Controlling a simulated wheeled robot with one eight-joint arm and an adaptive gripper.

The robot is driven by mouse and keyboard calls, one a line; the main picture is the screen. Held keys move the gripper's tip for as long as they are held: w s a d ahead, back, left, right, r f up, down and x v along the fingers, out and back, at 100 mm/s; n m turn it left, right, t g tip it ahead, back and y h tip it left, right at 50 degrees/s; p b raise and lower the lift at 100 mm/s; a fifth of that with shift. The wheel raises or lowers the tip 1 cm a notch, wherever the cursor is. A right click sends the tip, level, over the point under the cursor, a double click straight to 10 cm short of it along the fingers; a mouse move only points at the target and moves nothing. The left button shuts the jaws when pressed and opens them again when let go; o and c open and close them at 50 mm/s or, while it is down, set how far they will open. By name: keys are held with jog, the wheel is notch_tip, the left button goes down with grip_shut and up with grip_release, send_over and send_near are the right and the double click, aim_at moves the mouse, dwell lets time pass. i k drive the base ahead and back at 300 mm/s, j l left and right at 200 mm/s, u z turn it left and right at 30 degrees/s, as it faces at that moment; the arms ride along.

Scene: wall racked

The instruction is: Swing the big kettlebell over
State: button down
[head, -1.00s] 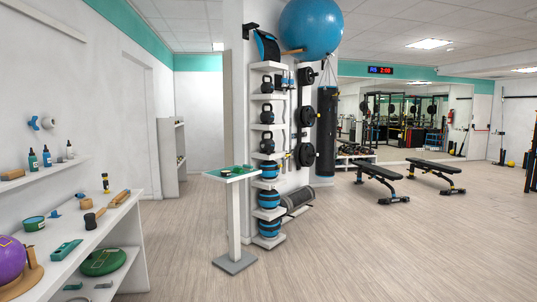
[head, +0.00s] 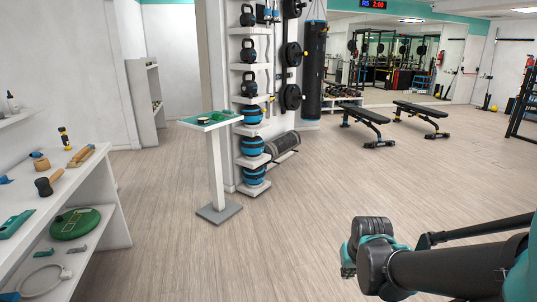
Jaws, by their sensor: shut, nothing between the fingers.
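Several black kettlebells stand on the white wall rack near the middle of the head view: an upper one (head: 248,15), a middle one (head: 249,50) and a lower one (head: 249,85). They stand upright on separate shelves and look close in size, so I cannot tell which is the big one. Part of my arm, dark with teal bands, reaches in from the lower right, well apart from the rack. I cannot make out my gripper's fingers in this view.
Blue-and-black balls (head: 252,147) sit on the lower rack shelves. A white pedestal stand (head: 215,165) with a green top is in front of the rack. A white shelf unit (head: 105,215) lines the left. Benches (head: 367,122) stand right. The middle floor is clear.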

aim_at(249, 88)
jog(key=i+u, duration=0.3)
jog(key=i, duration=1.65)
